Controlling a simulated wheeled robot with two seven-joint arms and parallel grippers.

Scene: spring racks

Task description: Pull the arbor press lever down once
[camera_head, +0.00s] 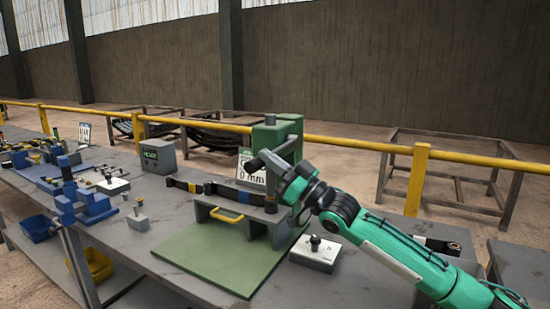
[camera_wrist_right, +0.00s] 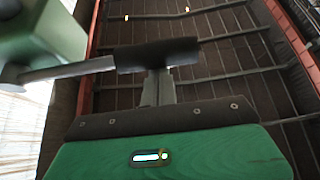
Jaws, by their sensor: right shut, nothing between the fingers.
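The arbor press (camera_head: 278,138) is a green column with a head, standing at the back of the bench. Its lever is a grey rod (camera_wrist_right: 70,69) ending in a dark cylindrical grip (camera_wrist_right: 157,55). In the head view, the grip (camera_head: 270,160) lies sideways just in front of the press head. My right gripper (camera_head: 284,176) is at this grip, with its green arm coming in from the lower right. In the right wrist view, the fingers (camera_wrist_right: 157,88) are shut and empty, and the grip crosses their tips. I cannot tell whether they touch. My left gripper is not in view.
A green mat (camera_head: 205,262) lies before a grey fixture with a yellow handle (camera_head: 228,216). A pale box with a black knob (camera_head: 315,254) sits beside the mat. A grey display box (camera_head: 158,156) and blue fixtures (camera_head: 85,204) stand left. A yellow rail (camera_head: 345,142) runs behind.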

